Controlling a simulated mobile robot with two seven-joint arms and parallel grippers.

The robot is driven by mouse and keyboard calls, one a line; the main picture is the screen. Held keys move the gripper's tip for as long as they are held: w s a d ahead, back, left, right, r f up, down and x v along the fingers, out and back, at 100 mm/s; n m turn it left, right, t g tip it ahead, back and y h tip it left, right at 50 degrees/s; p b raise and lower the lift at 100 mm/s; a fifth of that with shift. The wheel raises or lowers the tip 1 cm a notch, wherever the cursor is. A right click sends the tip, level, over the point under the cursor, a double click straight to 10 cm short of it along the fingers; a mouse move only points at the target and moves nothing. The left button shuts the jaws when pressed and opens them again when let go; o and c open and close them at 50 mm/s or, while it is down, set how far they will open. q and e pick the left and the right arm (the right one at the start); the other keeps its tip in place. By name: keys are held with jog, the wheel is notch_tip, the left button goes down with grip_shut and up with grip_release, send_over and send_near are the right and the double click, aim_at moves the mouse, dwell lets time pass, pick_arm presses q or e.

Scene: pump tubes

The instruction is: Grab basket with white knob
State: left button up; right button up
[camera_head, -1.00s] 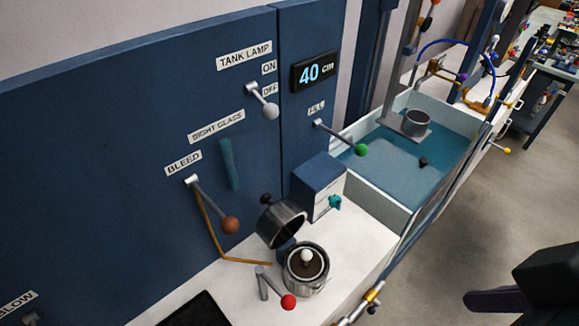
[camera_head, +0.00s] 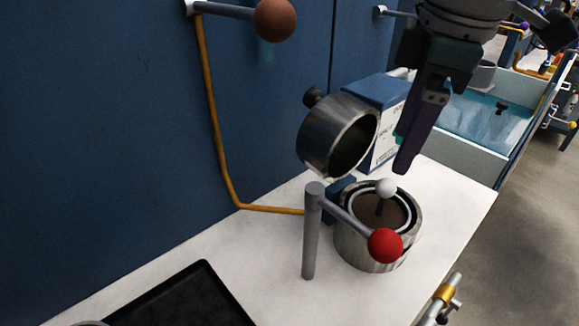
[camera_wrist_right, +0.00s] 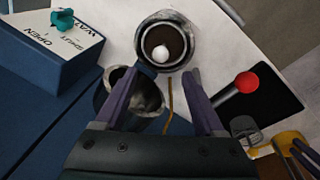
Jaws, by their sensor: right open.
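The basket (camera_head: 372,208) is a brown-filled round insert inside an open steel pot (camera_head: 368,250) on the white counter. My right gripper (camera_head: 404,165) hangs above and slightly behind the pot, pointing down, apart from the knob. In the wrist view its two purple fingers (camera_wrist_right: 162,76) are spread with nothing between them. My left gripper is not in view.
A tilted steel lid (camera_head: 335,135) stands open behind the pot. A grey post with a red-ball lever (camera_head: 384,245) is close in front. A blue-and-white box (camera_head: 385,100) is behind. A black tray (camera_head: 185,300) lies at front left. The counter to the right is clear.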

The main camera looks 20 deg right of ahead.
aim_at(389, 181)
jog(key=f, duration=0.3)
jog(key=w+f, duration=0.1)
jog(key=f, duration=0.2)
jog(key=f+b, duration=0.1)
jog(key=f, duration=0.2)
jog(key=shift+w+d+f, duration=0.15)
jog(key=shift+d+f, duration=0.05)
jog(key=shift+f, duration=0.2)
grip_shut()
dwell(1.0)
